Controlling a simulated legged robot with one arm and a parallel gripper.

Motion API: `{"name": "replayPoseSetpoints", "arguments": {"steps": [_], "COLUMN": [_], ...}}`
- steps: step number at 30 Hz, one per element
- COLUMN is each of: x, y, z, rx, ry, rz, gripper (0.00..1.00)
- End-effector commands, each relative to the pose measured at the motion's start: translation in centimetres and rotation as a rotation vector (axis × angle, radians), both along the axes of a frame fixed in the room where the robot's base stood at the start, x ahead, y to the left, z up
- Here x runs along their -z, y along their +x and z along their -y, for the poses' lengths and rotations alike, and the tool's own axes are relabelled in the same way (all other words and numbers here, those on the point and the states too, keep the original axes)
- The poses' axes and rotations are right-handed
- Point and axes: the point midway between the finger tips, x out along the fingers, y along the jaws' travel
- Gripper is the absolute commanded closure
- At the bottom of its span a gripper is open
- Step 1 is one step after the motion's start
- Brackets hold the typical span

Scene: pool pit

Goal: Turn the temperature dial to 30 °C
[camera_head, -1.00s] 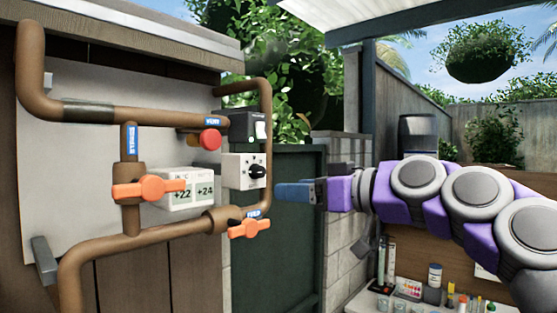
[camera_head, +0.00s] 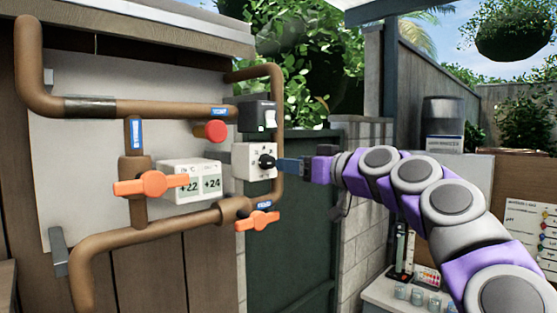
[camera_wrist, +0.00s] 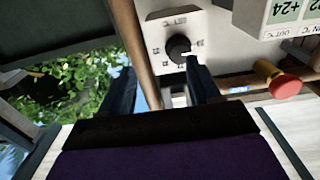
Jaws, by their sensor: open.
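The temperature dial is a black knob (camera_head: 267,162) on a white box (camera_head: 245,160) fixed to the wall panel. In the wrist view the knob (camera_wrist: 178,47) has a white pointer mark and small markings around it, too small to read. My gripper (camera_head: 286,165) is at the knob's right in the head view, level with it. In the wrist view my gripper (camera_wrist: 160,68) is open and empty. Its right finger is close to the knob; I cannot tell whether they touch. A white display (camera_head: 195,184) reads +22 and +24.
Brown pipes (camera_head: 160,112) run around the dial box. An orange valve handle (camera_head: 150,184) is at left, another (camera_head: 258,221) just below the box. A red button (camera_head: 216,131) and a black switch box (camera_head: 258,118) sit above. A cluttered shelf (camera_head: 405,300) is at lower right.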

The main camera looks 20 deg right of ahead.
Motion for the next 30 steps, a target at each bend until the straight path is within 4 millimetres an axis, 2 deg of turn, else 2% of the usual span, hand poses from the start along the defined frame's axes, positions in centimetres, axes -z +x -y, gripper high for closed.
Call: {"name": "replayPoseSetpoints", "arguments": {"steps": [1, 6, 11, 14, 20, 21, 30], "x": [-0.1, -0.4, -0.3, -0.3, -0.1, 0.0, -0.2], "y": [0.9, 2.4, 3.3, 3.5, 3.5, 3.5, 3.3], "z": [-1.1, -4.0, -5.7, -5.6, -4.1, -3.7, -3.2], "rx": [-0.003, -0.003, -0.008, -0.008, -0.010, -0.011, -0.005], "ry": [-0.006, -0.018, -0.024, -0.023, -0.015, -0.014, -0.011], "rz": [-0.003, 0.002, -0.001, -0.001, -0.003, -0.004, -0.001], "gripper": [0.38, 0.38, 0.38, 0.38, 0.38, 0.35, 0.63]}}
